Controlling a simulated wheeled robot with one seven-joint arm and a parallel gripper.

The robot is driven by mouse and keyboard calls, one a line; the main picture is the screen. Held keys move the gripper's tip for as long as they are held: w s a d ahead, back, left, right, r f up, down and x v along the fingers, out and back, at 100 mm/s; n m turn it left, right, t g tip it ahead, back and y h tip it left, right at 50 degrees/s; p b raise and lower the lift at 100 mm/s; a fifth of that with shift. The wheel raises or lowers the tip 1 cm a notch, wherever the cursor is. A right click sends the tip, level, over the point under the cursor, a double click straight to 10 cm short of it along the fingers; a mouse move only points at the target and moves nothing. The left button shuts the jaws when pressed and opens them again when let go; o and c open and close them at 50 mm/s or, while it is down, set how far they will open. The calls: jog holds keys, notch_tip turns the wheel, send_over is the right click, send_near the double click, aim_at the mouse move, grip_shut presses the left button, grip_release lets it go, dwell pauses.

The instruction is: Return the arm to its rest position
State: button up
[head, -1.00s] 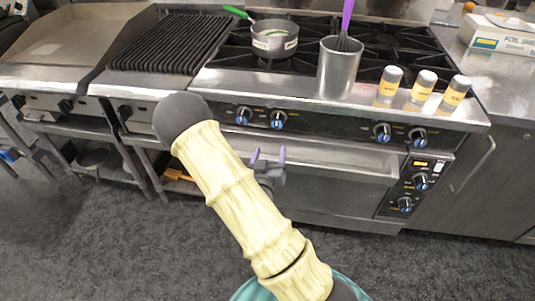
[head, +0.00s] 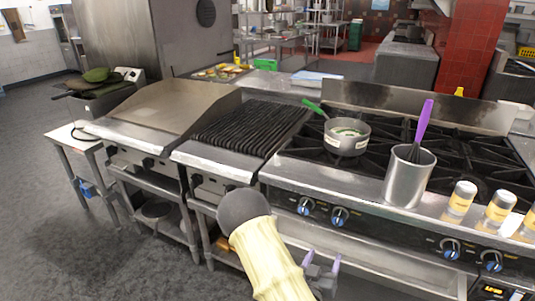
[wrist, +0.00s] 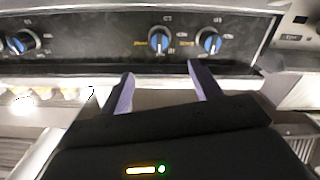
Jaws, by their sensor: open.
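My gripper (head: 322,262) is low in the head view, in front of the stove (head: 400,228). Its two purple fingers are apart with nothing between them. In the wrist view my gripper (wrist: 158,88) is open and empty, facing the stove's front panel with its blue knobs (wrist: 160,42). My pale yellow arm link with a dark round joint rises beside it in the head view and covers part of the stove front. The arm is bent in front of my body.
On the stove stand a pot (head: 347,138), a metal canister (head: 409,176) with a purple-handled utensil (head: 423,122), and several shakers (head: 461,198) near the front edge. A grill (head: 250,130) and griddle (head: 160,106) are to the left. The floor (head: 60,230) at left is open.

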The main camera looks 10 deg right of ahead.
jog(key=s+a+r+g+y, duration=0.2)
jog(key=s+a+g+y, duration=0.1)
jog(key=a+g+y, duration=0.5)
jog(key=s+r+n+g+y, duration=0.2)
jog(key=s+r+n+g, duration=0.2)
jog(key=s+r, duration=0.45)
jog(key=w+p+v, duration=0.2)
jog(key=p+v, duration=1.4)
jog(key=p, duration=0.2)
jog(key=shift+a+r, duration=0.15)
jog(key=shift+r, duration=0.3)
jog(key=shift+w, duration=0.1)
